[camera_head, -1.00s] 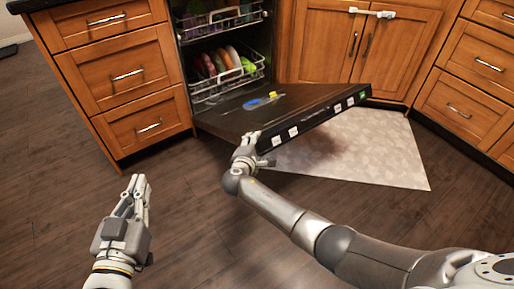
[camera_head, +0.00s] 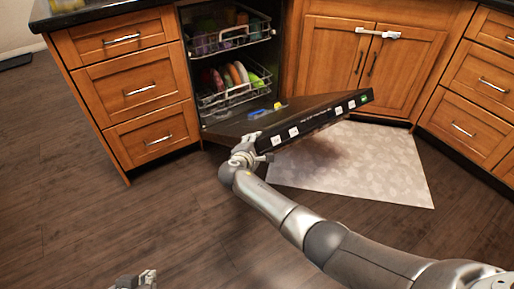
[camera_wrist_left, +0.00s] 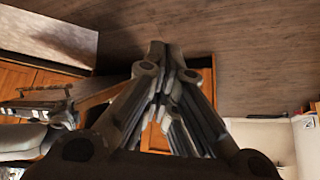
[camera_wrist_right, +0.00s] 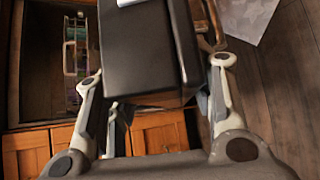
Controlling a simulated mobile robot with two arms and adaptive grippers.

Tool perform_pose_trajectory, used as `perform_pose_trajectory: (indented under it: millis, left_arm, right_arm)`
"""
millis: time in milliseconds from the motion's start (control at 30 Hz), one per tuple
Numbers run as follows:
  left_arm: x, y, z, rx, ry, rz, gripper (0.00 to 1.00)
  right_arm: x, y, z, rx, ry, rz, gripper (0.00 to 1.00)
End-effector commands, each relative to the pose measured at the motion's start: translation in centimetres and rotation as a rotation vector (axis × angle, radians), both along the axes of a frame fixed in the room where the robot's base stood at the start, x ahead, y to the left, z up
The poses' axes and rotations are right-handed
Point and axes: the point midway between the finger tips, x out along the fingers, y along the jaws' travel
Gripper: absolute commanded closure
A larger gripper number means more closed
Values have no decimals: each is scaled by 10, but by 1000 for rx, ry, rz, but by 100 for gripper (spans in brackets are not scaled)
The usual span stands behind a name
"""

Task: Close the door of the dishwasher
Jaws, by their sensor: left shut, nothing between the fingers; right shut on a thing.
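The dishwasher door (camera_head: 318,115) is partly open, tilted out from the dishwasher (camera_head: 283,50) with its control strip along the outer edge. My right gripper (camera_head: 250,148) is at the door's near left corner. In the right wrist view, the right gripper (camera_wrist_right: 157,80) has its fingers on either side of the dark door edge (camera_wrist_right: 145,50), shut on it. My left gripper (camera_head: 148,276) is at the bottom edge of the head view, away from the door. The left wrist view shows its fingers (camera_wrist_left: 170,60) together and empty.
Two pulled racks (camera_head: 230,92) with colourful dishes stand inside the dishwasher above the door. Wooden drawers (camera_head: 122,88) flank it on the left, cabinet doors (camera_head: 370,60) on the right. A pale mat (camera_head: 370,165) lies on the floor. The floor at left is clear.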

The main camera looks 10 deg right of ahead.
Motion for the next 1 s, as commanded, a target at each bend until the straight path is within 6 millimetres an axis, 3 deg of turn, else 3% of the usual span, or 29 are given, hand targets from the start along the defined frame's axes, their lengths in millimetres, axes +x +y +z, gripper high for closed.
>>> perform_pose_trajectory:
  millis: [300, 733, 767, 900, 1000]
  left_arm:
    - [-18, 6, -6, 18, 85, 8, 100]
    - [-19, 6, -7, 20, 92, 8, 100]
    - [-19, 6, -7, 20, 91, 8, 100]
    - [-19, 6, -7, 20, 91, 8, 100]
    - [-19, 6, -7, 20, 91, 8, 100]
  right_arm:
    - [5, 1, 9, -2, 3, 0, 94]
    - [5, 1, 8, -3, 4, 1, 94]
    - [5, 1, 8, -3, 4, 1, 49]
    - [5, 1, 8, -3, 6, 0, 31]
    - [5, 1, 7, -3, 7, 0, 29]
